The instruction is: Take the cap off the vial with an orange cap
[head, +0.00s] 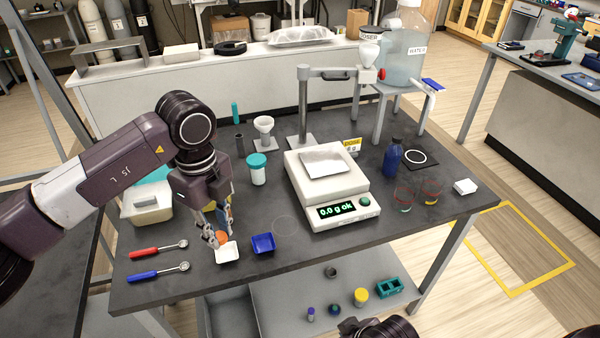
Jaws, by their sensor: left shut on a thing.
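My left gripper (217,237) points down over the front left of the dark table. It is shut on the orange cap (221,237), of which a small orange patch shows between the fingertips. The vial's body is hidden behind the fingers, so I cannot tell whether the cap is still on it.
Red (145,253) and blue (143,276) handled spoons lie to the left. A teal-lidded jar (257,175), a funnel (264,130) and the scale (325,185) stand behind and right.

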